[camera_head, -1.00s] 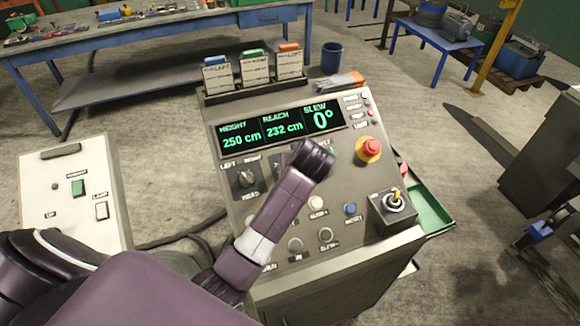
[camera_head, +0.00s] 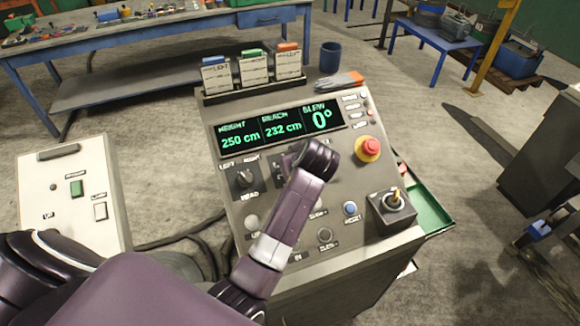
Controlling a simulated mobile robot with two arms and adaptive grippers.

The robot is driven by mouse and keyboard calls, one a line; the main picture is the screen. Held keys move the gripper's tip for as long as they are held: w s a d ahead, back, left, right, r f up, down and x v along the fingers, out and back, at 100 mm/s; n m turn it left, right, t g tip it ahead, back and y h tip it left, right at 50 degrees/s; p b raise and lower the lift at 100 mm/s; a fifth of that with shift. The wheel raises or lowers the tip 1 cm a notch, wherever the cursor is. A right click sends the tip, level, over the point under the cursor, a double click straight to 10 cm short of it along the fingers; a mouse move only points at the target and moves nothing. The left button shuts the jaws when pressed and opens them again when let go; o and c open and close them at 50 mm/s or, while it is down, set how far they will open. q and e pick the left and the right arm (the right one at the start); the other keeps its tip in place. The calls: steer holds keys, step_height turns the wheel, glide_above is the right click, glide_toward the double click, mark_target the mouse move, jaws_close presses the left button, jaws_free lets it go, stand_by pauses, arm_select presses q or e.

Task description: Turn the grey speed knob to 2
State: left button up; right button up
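The control console (camera_head: 230,220) stands in the middle of the head view, with a sloped grey panel. My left arm reaches over it from the lower left, and its wrist end is above the panel's centre. My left gripper (camera_head: 288,165) is mostly hidden by this wrist, at the panel beneath it; its fingers cannot be made out. I cannot pick out the grey speed knob; the arm covers that middle part of the panel. A dark knob (camera_head: 243,179) marked HEAD, with LEFT and RIGHT labels, shows left of the arm. My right gripper is not in view.
The display (camera_head: 281,127) reads height 250 cm, reach 232 cm, slew 0°. A white panel (camera_head: 75,190) stands at the left.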

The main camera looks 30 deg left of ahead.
arm_select(q)
steer(key=o, duration=1.2)
steer(key=shift+c, duration=0.2)
steer(key=shift+r, duration=0.1)
step_height(320, 180, up, 10)
steer(key=shift+d+f, duration=0.1)
steer(key=shift+f, duration=0.1)
